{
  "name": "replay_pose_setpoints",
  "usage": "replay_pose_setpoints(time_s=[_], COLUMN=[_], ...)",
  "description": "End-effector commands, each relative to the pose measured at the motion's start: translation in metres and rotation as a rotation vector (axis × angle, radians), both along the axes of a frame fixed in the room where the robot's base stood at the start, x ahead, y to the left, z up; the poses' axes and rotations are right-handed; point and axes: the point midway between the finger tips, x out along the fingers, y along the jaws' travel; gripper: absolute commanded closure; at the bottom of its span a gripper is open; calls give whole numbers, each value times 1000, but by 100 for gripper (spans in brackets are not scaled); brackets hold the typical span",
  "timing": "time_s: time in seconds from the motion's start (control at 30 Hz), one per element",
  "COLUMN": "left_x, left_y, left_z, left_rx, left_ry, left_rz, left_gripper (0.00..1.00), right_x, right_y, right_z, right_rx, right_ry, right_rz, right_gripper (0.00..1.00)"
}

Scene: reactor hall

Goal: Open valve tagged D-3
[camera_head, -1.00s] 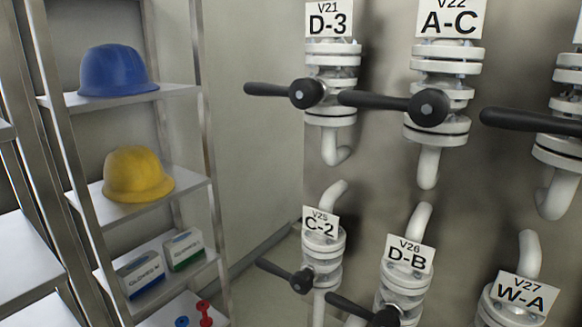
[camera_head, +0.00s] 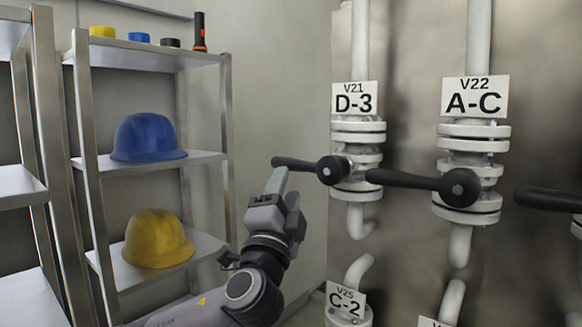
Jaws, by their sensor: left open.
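The valve tagged D-3 (camera_head: 356,160) is a white flanged valve on a vertical pipe, under its white tag (camera_head: 355,98). Its black lever handle (camera_head: 300,164) lies crosswise, reaching left from the round hub (camera_head: 332,170). My left gripper (camera_head: 278,182) is raised just below the lever's left end. It is open, and its fingertips overlap the lever's end in the picture. I cannot tell whether they touch it. My right gripper is not in view.
To the right is the valve tagged A-C (camera_head: 470,160), its black lever (camera_head: 415,180) reaching left close to the D-3 valve. Below is the C-2 tag (camera_head: 346,300). On the left, a metal shelf (camera_head: 205,160) holds a blue helmet (camera_head: 145,138) and a yellow helmet (camera_head: 155,240).

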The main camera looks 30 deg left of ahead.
Motion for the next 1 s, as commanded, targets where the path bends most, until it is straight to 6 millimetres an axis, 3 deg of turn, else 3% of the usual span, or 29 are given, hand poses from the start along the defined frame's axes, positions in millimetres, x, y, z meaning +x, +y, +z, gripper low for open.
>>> replay_pose_setpoints(time_s=[0.17,0.5,0.7,1.0], left_x=[1,37,52,55], left_y=[3,18,24,25], left_z=[19,44,51,52], left_rx=[40,38,38,37], left_ry=[-37,-36,-36,-35], left_rz=[15,16,14,13], left_gripper=[51,51,51,51], right_x=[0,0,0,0], right_y=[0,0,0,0], right_z=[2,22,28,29], right_rx=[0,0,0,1], right_ry=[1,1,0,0], right_rz=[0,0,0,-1], right_gripper=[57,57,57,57])
